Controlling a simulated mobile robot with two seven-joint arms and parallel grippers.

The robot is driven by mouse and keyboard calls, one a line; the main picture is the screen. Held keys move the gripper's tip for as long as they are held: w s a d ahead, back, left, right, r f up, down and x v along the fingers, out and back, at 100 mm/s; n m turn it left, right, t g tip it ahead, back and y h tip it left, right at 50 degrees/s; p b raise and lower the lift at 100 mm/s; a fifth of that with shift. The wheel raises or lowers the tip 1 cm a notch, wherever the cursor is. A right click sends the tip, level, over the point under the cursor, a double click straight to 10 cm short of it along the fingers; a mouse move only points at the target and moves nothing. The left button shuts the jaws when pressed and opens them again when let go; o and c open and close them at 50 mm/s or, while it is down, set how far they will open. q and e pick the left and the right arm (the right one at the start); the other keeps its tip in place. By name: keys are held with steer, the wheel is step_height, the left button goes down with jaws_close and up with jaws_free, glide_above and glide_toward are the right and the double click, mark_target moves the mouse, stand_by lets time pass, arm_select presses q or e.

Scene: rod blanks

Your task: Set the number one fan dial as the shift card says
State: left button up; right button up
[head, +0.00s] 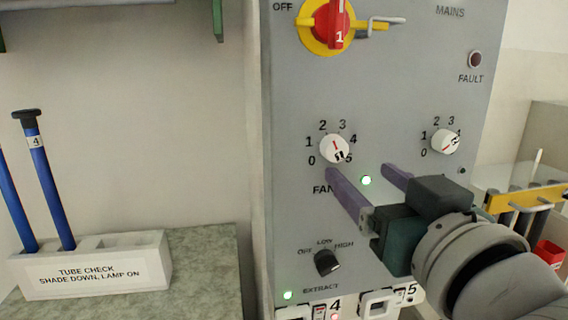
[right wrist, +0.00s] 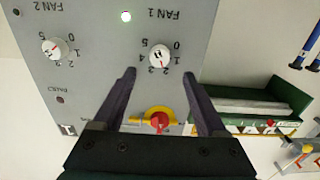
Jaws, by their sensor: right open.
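The fan 1 dial (head: 334,149) is a white knob on the grey panel, ringed by the numbers 0 to 5. It carries a red line and a dark mark; its exact setting is too small to read surely. It also shows upside down in the right wrist view (right wrist: 159,57). My right gripper (head: 360,170) is open and empty, its purple fingers pointing at the panel just below the dial. In the right wrist view the dial lies beyond and between the fingertips (right wrist: 160,73). I cannot make out a shift card. My left gripper is out of view.
The fan 2 dial (head: 445,141) is to the right. A red and yellow mains switch (head: 328,24) is above; a black extract knob (head: 327,262) is below. A tube check block (head: 100,268) with blue rods stands left. A yellow-topped rack (head: 528,197) is at right.

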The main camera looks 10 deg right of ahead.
mark_target(338, 152)
steer(key=w, duration=0.8)
steer(key=shift+a, duration=0.1)
jaws_close()
stand_by(0.4)
